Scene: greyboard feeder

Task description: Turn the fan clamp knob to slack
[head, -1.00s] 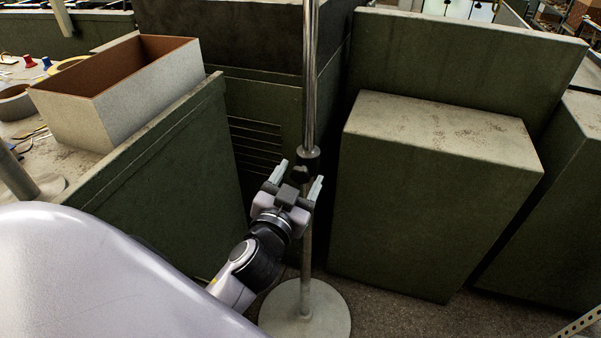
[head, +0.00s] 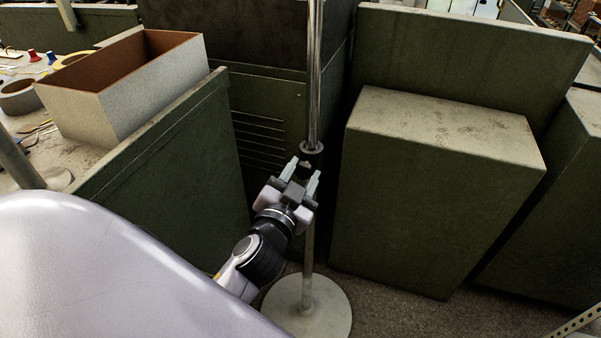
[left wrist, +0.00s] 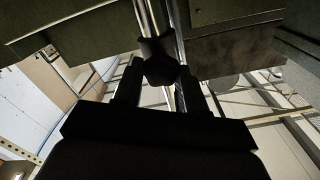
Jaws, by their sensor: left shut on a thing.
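The fan stand is a shiny upright pole (head: 315,85) that rises from a pale round base (head: 307,312) on the floor. A dark clamp collar (head: 312,148) sits around the pole, and the dark clamp knob (left wrist: 162,70) shows between the fingers in the left wrist view. My left gripper (head: 305,168) reaches up to the collar from below left and is shut on the knob. The fingers hide part of the knob in the head view, and its turn angle cannot be read. My right gripper is not in view.
A green cabinet with a pale top (head: 440,118) stands close to the right of the pole. A green panel (head: 180,165) edges the worktable at left, where an open box (head: 125,100) stands. Some floor (head: 420,318) is clear right of the base.

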